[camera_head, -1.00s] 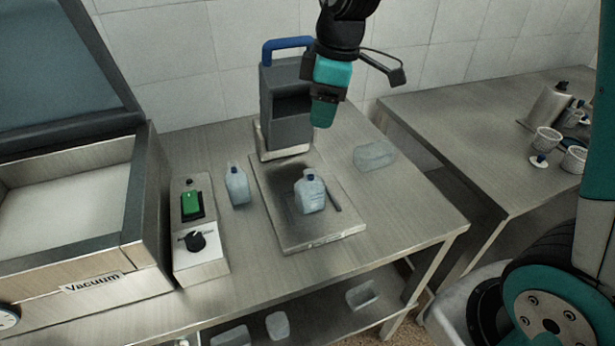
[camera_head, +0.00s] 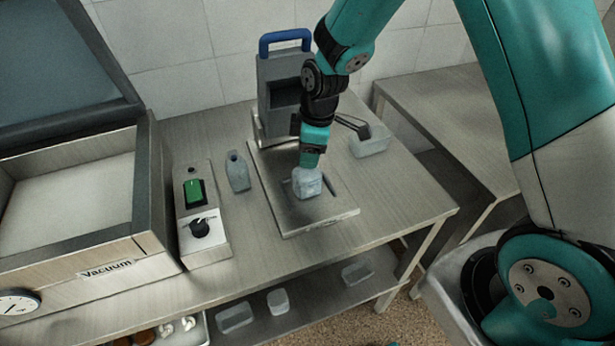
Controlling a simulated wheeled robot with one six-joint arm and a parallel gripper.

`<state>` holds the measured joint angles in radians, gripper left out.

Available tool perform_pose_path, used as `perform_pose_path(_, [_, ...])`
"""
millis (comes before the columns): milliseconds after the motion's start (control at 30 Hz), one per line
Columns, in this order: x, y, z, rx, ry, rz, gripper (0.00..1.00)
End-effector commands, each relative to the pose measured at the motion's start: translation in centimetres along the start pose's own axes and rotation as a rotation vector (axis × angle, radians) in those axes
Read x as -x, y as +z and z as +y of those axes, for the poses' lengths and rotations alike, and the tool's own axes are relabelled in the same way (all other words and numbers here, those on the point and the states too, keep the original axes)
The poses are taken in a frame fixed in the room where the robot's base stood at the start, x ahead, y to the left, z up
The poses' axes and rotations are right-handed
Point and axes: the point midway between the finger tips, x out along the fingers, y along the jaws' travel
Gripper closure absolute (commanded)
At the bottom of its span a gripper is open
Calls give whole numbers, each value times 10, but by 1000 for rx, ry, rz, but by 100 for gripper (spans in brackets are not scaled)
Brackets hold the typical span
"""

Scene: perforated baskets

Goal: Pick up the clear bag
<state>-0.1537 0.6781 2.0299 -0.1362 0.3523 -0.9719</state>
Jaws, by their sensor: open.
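A clear, bluish bag-like container (camera_head: 307,186) stands on the flat metal plate (camera_head: 330,218) in the middle of the table. My gripper (camera_head: 309,164) points down right at its top, and its fingers hide the neck and cap. The gripper is open; whether its fingers touch the container cannot be told.
A grey device with a blue handle (camera_head: 285,85) stands behind the plate. A switch box (camera_head: 204,235) and the vacuum machine (camera_head: 75,235) are at the left.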

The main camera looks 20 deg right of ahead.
Motion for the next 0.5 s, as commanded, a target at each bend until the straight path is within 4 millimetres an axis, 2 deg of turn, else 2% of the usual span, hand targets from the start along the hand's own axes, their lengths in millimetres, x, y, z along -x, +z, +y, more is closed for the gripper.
perform_pose_path(233, [-29,2,0,1,-2,-1,53])
perform_pose_path(500, [-34,2,0,1,1,1,53])
